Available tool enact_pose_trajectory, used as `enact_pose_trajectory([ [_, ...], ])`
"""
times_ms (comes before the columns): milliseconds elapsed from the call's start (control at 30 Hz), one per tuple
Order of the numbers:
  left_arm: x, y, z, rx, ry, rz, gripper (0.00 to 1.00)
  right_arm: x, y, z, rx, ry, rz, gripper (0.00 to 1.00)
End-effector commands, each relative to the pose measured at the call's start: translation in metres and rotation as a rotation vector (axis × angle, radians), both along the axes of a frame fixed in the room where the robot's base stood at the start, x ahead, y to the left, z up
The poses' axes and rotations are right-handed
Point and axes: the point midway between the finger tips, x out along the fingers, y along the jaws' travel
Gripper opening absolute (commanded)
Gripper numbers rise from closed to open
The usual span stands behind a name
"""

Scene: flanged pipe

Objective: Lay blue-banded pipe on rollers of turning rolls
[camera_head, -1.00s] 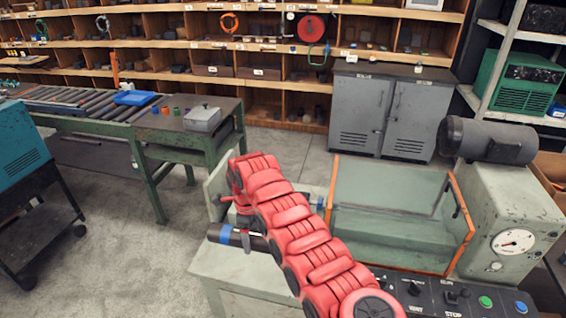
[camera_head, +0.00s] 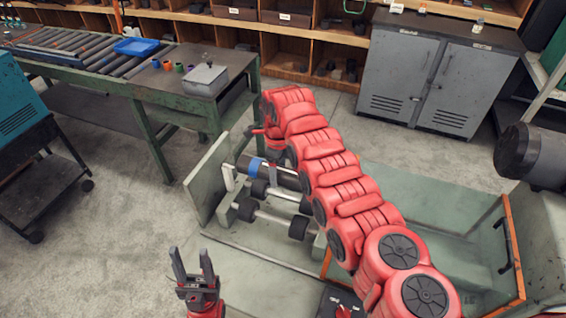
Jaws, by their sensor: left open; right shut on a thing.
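The dark pipe with a blue band (camera_head: 256,168) shows at the left end of the machine, partly hidden by my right arm. My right gripper (camera_head: 271,172) is shut on it, just right of the band. The turning rolls have black rollers (camera_head: 247,208) on light shafts, with another roller (camera_head: 299,228) further right. The pipe is over or beside the back rollers; I cannot tell whether it touches them. My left gripper (camera_head: 193,264) is open and empty, pointing up in front of the machine.
A green end plate (camera_head: 208,180) stands left of the rollers. The orange-edged guard (camera_head: 512,250) is at the right. A green bench (camera_head: 205,112) with a blue tray (camera_head: 138,46) and grey box (camera_head: 206,80) stands behind left.

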Motion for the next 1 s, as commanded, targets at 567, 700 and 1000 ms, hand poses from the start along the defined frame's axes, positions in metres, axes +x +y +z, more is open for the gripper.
enact_pose_trajectory([
  [567, 0.000, 0.000, -0.040, 0.000, 0.000, 0.000, 0.50, 0.000, 0.000, -0.056, 0.000, -0.002, 0.000, 0.00],
  [700, 0.000, 0.000, -0.056, 0.000, 0.000, 0.000, 0.50, 0.000, 0.000, -0.073, 0.000, -0.001, 0.000, 0.00],
  [1000, 0.000, 0.000, -0.079, 0.000, 0.000, 0.000, 0.50, 0.000, 0.000, -0.105, 0.001, -0.001, 0.000, 0.00],
])
